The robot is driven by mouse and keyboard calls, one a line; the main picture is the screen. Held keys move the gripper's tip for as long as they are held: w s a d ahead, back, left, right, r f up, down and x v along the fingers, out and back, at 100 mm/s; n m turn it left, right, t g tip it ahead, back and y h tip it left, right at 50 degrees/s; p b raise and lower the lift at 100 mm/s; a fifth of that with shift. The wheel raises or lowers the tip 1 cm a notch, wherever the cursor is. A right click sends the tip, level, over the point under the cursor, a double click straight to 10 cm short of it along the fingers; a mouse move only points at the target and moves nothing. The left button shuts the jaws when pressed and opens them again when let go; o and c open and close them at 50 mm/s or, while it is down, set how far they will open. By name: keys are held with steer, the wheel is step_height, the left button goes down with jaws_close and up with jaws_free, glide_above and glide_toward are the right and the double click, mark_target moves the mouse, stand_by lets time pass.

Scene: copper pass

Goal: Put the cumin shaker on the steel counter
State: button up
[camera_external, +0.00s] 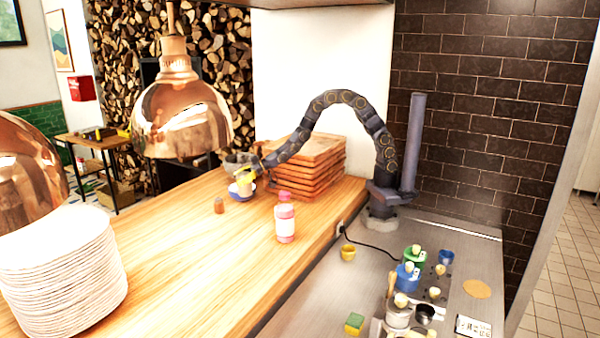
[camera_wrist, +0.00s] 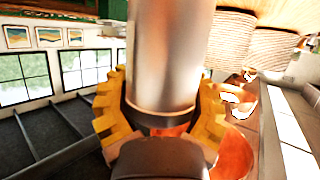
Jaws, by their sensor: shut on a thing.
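My gripper (camera_external: 247,178) has yellow fingers and is above the wooden counter, at its far part. In the wrist view my gripper (camera_wrist: 160,110) is shut around a smooth, shiny, cylindrical shaker (camera_wrist: 170,55) with a dark band at its near end. No label shows, so I cannot tell whether it is the cumin. In the external view the held shaker is small and hard to make out, close to a blue and white bowl (camera_external: 235,190). The steel counter (camera_external: 370,280) is at the lower right, below the wooden counter.
A small brown jar (camera_external: 219,205) and a pink bottle (camera_external: 285,218) stand on the wooden counter (camera_external: 190,265). Stacked wooden boards (camera_external: 310,168) are beside my arm. Several pots and cups, including a blue one (camera_external: 407,277), crowd the steel counter's right part. Copper lamps (camera_external: 180,118) hang at left.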

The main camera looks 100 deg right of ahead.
step_height(320, 180, down, 10)
steer(key=shift+r, duration=0.25)
steer(key=shift+f, duration=0.1)
steer(key=shift+f, duration=0.15)
steer(key=o, duration=1.3)
steer(key=shift+o, duration=0.2)
steer(key=shift+v, duration=2.5)
